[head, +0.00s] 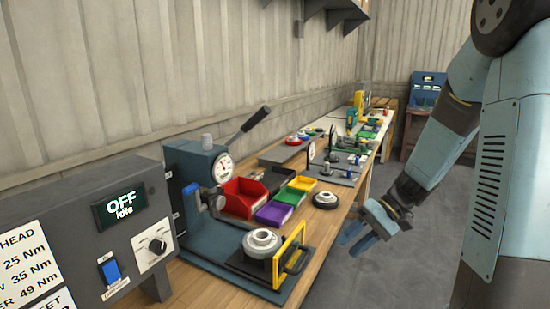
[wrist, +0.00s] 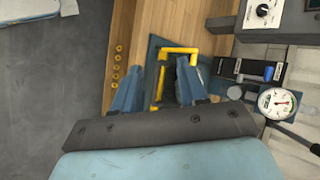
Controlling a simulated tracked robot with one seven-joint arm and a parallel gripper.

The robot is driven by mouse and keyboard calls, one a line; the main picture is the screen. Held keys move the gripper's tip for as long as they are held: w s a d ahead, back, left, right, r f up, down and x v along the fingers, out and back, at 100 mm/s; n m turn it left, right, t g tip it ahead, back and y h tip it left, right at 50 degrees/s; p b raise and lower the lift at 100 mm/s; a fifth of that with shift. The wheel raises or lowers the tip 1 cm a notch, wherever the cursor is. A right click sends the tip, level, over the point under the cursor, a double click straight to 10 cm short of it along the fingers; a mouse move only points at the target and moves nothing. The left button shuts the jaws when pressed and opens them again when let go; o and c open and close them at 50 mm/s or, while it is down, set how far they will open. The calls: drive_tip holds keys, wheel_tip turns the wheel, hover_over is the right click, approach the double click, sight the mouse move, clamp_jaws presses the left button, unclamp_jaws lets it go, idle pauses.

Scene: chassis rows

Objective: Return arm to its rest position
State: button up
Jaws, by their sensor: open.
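My gripper (head: 368,224) hangs at the end of my blue-grey arm, just off the right edge of the wooden workbench (head: 325,222) in the head view. Its blue fingers are spread apart with nothing between them. In the wrist view my gripper (wrist: 157,88) is also open and empty, above the bench edge and a yellow frame (wrist: 180,50). The arm is bent downward in front of my body. No part of it is seen touching the bench.
A press with a gauge (head: 223,168), a control box reading OFF Idle (head: 122,210), coloured bins (head: 275,213) and the yellow guard frame (head: 290,254) crowd the near bench. Grey floor (head: 400,275) right of the bench is clear. A blue rack (head: 428,90) stands far back.

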drive_tip(key=s+d+r+t+h, duration=0.4)
drive_tip(key=s+r+t+h, duration=0.3)
drive_tip(key=s+r, duration=0.6)
wheel_tip(320, 180, up, 4)
drive_tip(key=shift+s+d+m+t+h, duration=0.2)
drive_tip(key=shift+m+t+h, duration=0.2)
drive_tip(key=shift+h, duration=0.8)
